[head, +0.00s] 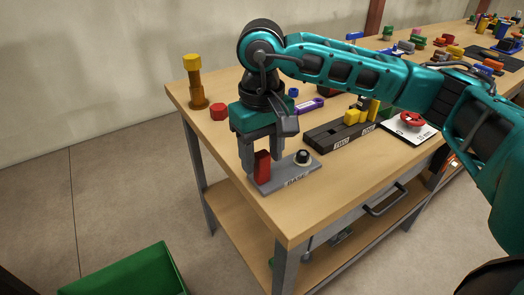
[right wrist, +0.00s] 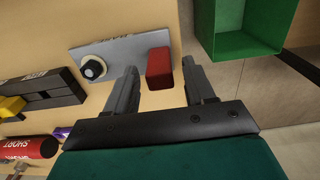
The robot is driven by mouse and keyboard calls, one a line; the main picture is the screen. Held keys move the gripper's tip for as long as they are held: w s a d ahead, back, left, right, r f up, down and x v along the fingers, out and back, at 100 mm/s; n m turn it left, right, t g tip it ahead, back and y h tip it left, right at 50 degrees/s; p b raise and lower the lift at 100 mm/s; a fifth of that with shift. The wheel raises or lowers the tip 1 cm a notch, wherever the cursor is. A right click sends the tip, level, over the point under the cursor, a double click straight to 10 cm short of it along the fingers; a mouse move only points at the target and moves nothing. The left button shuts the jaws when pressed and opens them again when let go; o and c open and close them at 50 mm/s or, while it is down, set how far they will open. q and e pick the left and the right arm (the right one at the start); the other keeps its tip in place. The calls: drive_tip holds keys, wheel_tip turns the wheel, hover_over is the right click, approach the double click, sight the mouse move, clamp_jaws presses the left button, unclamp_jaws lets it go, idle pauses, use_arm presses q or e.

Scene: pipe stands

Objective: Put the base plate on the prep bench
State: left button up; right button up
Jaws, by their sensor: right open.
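The base plate (head: 287,181) is a flat grey plate with a "BASE" label, lying on the wooden bench top (head: 345,190) near its left edge. The plate also shows in the right wrist view (right wrist: 120,52). My right gripper (head: 263,158) points down at the red block. Its fingers are open, with the red block (right wrist: 159,68) between or just beyond the tips; I see no clear contact. My left gripper is out of view.
A dark rail with yellow blocks (head: 338,135) lies behind the plate. A yellow-topped post (head: 194,85) and red nut (head: 219,112) stand at the back left corner. A white card with a red part (head: 410,122) lies right. A green bin (head: 125,275) stands below left.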

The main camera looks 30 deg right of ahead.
drive_tip(key=shift+o, duration=1.3)
drive_tip(key=shift+r, duration=3.75)
